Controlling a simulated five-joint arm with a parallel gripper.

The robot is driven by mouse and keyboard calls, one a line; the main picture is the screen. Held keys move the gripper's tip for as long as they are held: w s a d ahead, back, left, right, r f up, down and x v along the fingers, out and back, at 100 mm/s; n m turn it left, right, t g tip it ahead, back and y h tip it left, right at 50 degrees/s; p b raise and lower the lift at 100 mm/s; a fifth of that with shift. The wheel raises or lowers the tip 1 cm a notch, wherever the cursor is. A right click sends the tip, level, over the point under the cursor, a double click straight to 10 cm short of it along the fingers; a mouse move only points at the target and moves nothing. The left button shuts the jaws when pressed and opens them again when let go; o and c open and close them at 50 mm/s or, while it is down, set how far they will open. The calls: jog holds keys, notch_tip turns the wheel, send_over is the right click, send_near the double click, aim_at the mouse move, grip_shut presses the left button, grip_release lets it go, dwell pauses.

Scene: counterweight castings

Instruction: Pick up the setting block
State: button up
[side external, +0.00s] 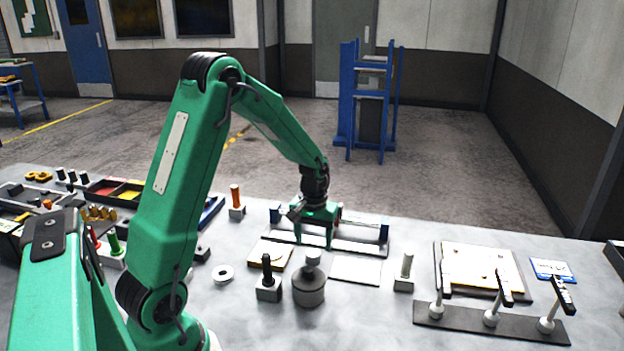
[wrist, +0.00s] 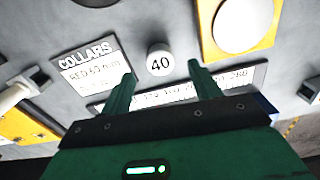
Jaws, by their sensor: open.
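A small white round block marked 40 (wrist: 160,58), which I take to be the setting block, stands on the table in the wrist view. In the side external view its pale top (side external: 312,257) shows just behind a grey cylinder (side external: 309,289). My gripper (side external: 314,241) is above the scale rail (side external: 352,247), behind the block. In the wrist view my gripper (wrist: 161,73) is open, with one finger on each side of the block's near edge in the picture. Nothing is held. Whether a finger touches the block cannot be told.
A white card reading COLLARS (wrist: 90,65) lies beside the block. A yellow board with a pale disc (wrist: 242,24) lies on its other side. In the side external view, a black-knobbed post (side external: 268,284) and a stand with a pale pin (side external: 404,272) flank the grey cylinder.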

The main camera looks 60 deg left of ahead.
aim_at(313, 252)
jog(key=shift+f, duration=2.1)
jog(key=c, duration=1)
jog(key=shift+r, duration=0.15)
jog(key=shift+r, duration=0.9)
notch_tip(313, 252, up, 2)
jog(key=shift+r, duration=0.2)
jog(key=s+d+r, duration=0.1)
jog(key=d+r, duration=0.5)
jog(key=d, duration=0.5)
jog(key=shift+s+d+r, duration=0.25)
jog(key=shift+s+r, duration=0.05)
jog(key=shift+s, duration=0.1)
